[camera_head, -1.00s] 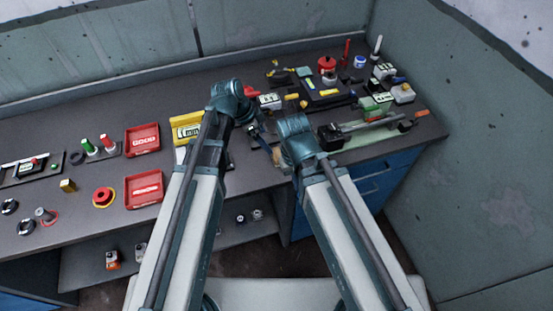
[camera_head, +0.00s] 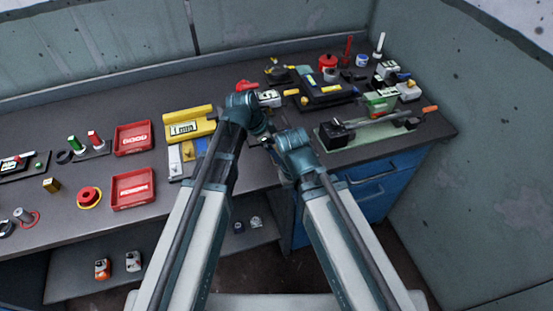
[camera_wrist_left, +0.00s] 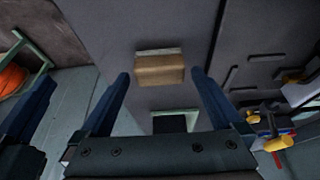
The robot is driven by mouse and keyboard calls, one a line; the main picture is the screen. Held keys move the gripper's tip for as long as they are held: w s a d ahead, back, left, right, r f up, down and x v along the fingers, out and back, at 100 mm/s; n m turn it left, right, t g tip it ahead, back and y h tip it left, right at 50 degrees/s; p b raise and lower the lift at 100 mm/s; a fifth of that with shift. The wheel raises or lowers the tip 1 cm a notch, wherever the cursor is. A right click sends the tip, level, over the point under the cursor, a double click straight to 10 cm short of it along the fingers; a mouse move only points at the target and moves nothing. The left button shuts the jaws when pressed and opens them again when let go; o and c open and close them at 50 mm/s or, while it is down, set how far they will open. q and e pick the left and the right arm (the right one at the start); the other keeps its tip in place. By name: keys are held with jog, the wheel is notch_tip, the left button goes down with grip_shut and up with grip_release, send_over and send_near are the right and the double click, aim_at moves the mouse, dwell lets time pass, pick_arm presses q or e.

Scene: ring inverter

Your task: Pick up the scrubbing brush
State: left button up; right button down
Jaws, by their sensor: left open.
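A tan wooden block with a pale strip along one edge, likely the scrubbing brush (camera_wrist_left: 160,68), lies on the dark bench top in the left wrist view. My left gripper (camera_wrist_left: 160,76) is open, with one finger on each side of the block and a visible gap to each. Whether the fingers are down at its height I cannot tell. In the head view the brush is hidden by my arms. My right arm's wrist (camera_head: 296,150) is close to my left wrist at the bench front; the state of its jaws cannot be made out.
A green-based fixture (camera_head: 368,133) stands right of my wrists. A yellow gauge holder (camera_head: 190,125) and red trays (camera_head: 132,138) (camera_head: 133,188) are to the left. A black case (camera_head: 325,92) and small tools stand behind. Blue drawers (camera_head: 372,190) are below the bench.

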pick_arm(q)
jog(key=shift+b+x, duration=0.5)
jog(key=shift+x, duration=0.55)
pick_arm(e)
jog(key=shift+f, duration=0.9)
pick_arm(q)
jog(key=shift+r, duration=0.1)
jog(key=shift+c, duration=0.3)
jog(key=c, duration=1.2)
jog(key=shift+r, duration=0.1)
pick_arm(e)
jog(key=shift+r, duration=0.15)
